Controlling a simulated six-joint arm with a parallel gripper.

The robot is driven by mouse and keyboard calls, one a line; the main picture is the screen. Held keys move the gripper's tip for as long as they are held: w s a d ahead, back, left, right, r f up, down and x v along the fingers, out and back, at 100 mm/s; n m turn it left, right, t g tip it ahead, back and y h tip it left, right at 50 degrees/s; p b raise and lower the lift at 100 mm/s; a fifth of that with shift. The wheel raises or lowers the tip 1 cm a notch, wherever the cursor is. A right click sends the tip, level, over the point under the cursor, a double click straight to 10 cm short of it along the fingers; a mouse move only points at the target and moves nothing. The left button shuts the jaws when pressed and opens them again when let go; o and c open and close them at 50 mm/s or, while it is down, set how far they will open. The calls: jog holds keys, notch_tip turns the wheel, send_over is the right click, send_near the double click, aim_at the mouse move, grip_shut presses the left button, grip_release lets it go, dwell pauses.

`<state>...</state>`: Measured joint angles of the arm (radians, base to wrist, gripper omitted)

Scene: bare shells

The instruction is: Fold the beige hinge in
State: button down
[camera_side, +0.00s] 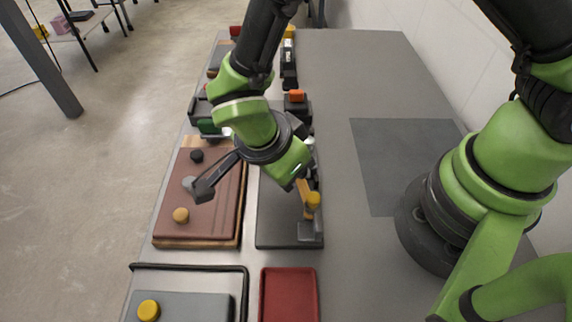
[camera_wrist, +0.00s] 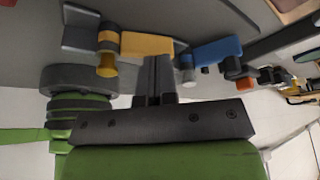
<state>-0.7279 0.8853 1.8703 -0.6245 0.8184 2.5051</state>
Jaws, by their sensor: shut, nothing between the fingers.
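The beige hinge is a tan-orange leaf (camera_wrist: 147,46) with a yellow knob (camera_wrist: 106,68) beside a dark grey plate (camera_wrist: 80,28) in the wrist view. In the side view the leaf (camera_side: 304,187) and knob (camera_side: 313,199) show on a dark base board (camera_side: 275,236), partly hidden by my wrist. My gripper (camera_wrist: 158,62) is shut and empty. Its fingertips appear near the right end of the leaf in the wrist view; I cannot tell if they touch it. In the side view my wrist hides the fingers.
A blue piece (camera_wrist: 217,50) is just right of the leaf in the wrist view. In the side view, a brown board with knobs (camera_side: 218,219) lies left, a red tray (camera_side: 289,297) in front, and a black block with an orange top (camera_side: 296,97) behind. The table to the right is clear.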

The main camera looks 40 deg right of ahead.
jog(key=shift+s+d+m, duration=0.1)
jog(key=shift+d+m, duration=0.5)
jog(key=shift+d, duration=0.1)
